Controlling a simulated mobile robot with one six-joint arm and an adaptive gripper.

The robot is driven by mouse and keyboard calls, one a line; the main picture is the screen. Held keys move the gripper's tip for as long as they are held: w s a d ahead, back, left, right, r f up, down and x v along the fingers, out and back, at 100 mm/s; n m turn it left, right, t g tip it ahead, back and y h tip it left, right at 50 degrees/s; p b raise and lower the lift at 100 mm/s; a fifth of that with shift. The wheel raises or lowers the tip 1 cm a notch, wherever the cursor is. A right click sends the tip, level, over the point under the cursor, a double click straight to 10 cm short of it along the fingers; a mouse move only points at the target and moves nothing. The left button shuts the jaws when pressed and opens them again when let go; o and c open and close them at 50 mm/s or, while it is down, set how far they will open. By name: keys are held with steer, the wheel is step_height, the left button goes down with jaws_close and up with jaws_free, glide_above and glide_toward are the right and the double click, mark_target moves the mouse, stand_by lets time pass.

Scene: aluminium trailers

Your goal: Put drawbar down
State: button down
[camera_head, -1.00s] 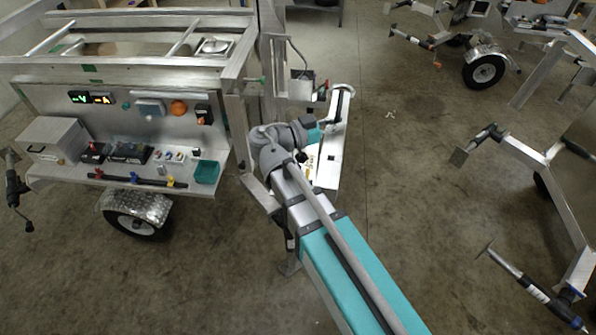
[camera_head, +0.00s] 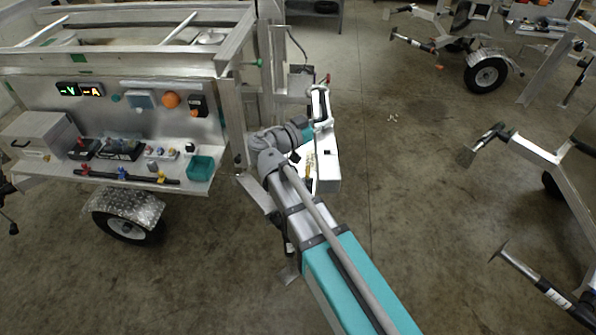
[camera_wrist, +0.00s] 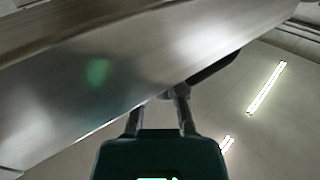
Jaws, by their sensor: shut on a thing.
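In the wrist view my gripper (camera_wrist: 160,106) reaches up from the bottom edge, its fingers against the underside of a broad, shiny metal piece. I take this piece to be the drawbar (camera_wrist: 190,48); it slants across the upper left. The fingertips are partly hidden against it, and the jaws are shut on it. In the head view my arm stretches from the lower right to the trailer's right end. A pale metal piece (camera_head: 326,175) lies beyond my wrist joints there, and I cannot make out the fingers.
The trailer (camera_head: 150,110) fills the left, with a shelf of small parts, a teal bin (camera_head: 201,168) and a wheel. Another trailer frame (camera_head: 535,150) stands at the right. The concrete floor between them is mostly clear.

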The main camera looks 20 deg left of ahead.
steer(key=w+a+f+n+t+y+b, duration=0.1)
steer(key=w+a+f+n+y+b, duration=0.1)
steer(key=f+b, duration=0.9)
steer(key=w+a+f+n+t+y+b, duration=0.1)
steer(key=w+a+f+n+y+b, duration=0.2)
steer(key=a+f+b, duration=0.6)
steer(key=w+a+f+n+t+y+b, duration=0.1)
steer(key=w+a+f+y+b, duration=0.4)
steer(key=f+b, duration=1)
steer(key=w+n+y, duration=0.1)
steer(key=w, duration=0.1)
steer(key=shift+w+a+f+n, duration=0.15)
steer(key=shift+w+f+n, duration=0.15)
steer(key=shift+w, duration=0.05)
step_height(320, 180, down, 6)
steer(key=b, duration=0.6)
steer(key=shift+f, duration=0.2)
steer(key=shift+f+b, duration=1.8)
steer(key=shift+b, duration=0.25)
steer(key=c, duration=0.7)
jaws_free()
steer(key=shift+s, duration=0.15)
